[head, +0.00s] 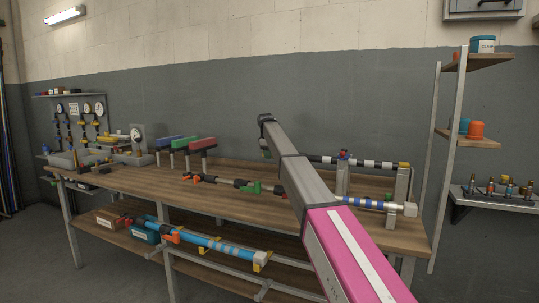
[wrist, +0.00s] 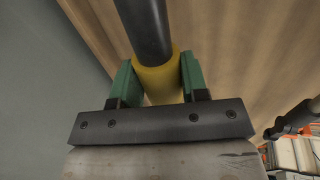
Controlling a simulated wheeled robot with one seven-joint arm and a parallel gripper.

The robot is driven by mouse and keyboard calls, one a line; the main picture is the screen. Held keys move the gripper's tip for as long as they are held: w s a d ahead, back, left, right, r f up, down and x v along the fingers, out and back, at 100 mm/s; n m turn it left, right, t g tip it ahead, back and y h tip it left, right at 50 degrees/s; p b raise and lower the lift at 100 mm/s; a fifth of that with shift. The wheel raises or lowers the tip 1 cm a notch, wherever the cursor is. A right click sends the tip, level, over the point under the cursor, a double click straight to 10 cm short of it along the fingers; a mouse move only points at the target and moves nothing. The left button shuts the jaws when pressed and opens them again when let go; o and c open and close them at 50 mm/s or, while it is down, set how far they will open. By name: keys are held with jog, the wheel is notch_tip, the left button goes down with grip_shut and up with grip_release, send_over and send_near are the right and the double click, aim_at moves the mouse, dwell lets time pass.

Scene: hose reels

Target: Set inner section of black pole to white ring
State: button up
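The black pole (head: 362,162) lies level along the back right of the bench, with white rings (head: 370,164) along it and a yellow piece at its right end. A red and blue piece (head: 344,155) sits on it near a grey stand. A black rod (wrist: 146,28) comes out of the sleeve.
A blue and white striped pole (head: 368,203) lies in front of the black pole. A dark pole with green and orange pieces (head: 228,183) is at mid-bench. Coloured blocks on stands (head: 190,145) rise behind it. Shelves (head: 470,140) stand at the right.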

grip_shut()
jog(key=w+a, duration=0.2)
jog(key=a, duration=0.5)
jog(key=shift+w+a, duration=0.25)
jog(key=shift+w, duration=0.15)
jog(key=o, duration=0.8)
grip_release()
jog(key=shift+r, duration=0.15)
